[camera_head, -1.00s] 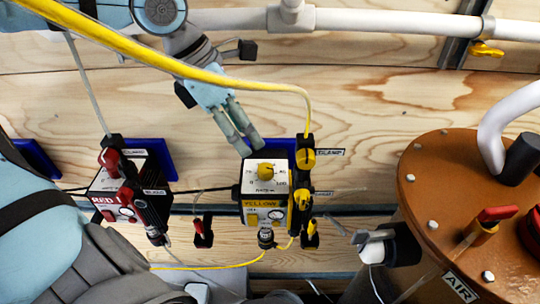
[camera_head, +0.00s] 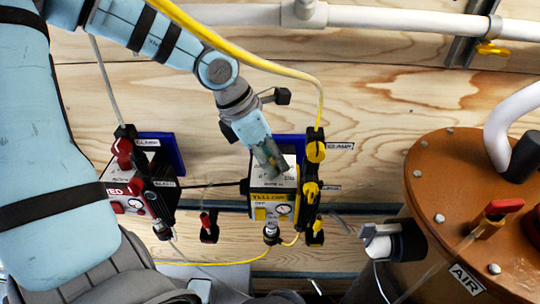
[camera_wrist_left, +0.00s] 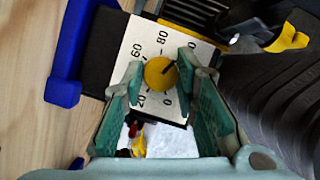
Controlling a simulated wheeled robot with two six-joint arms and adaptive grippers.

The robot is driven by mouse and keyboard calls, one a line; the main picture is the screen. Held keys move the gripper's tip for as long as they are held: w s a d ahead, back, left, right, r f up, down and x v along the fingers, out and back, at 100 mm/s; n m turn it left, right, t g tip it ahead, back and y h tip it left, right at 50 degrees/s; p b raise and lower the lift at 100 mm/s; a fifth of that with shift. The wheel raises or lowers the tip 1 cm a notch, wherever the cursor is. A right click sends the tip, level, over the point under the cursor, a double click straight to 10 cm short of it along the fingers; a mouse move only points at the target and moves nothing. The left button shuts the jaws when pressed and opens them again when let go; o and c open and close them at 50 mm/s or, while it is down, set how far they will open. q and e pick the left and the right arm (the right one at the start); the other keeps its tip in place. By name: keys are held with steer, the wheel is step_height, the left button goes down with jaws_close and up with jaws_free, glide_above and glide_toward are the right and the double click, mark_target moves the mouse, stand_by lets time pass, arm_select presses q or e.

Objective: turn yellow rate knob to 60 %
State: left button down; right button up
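The yellow box (camera_head: 272,205) is on the plywood wall, below the middle of the head view. My left gripper (camera_head: 272,168) reaches down over its dial face and hides the knob there. In the left wrist view, the round yellow rate knob (camera_wrist_left: 160,73) sits on a white dial plate (camera_wrist_left: 185,40) marked 0, 20, 60 and 80; another mark is partly covered. Its dark pointer line points up-right, past the 80. My left gripper (camera_wrist_left: 161,72) is open, with one green-padded finger on each side of the knob; contact is not clear. My right gripper is not in view.
A red box (camera_head: 130,195) stands left of the yellow one. Yellow valve handles (camera_head: 315,152) line the yellow box's right side. A brown tank (camera_head: 450,190) is at the right.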

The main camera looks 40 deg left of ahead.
arm_select(q)
steer(key=shift+f, duration=0.1)
steer(key=shift+s+d, duration=0.1)
steer(key=shift+s, duration=0.05)
stand_by(1.1)
steer(key=c, duration=1.5)
jaws_free()
steer(key=shift+o, duration=1)
steer(key=shift+d, duration=0.1)
steer(key=v, duration=1.2)
steer(key=shift+w, duration=0.25)
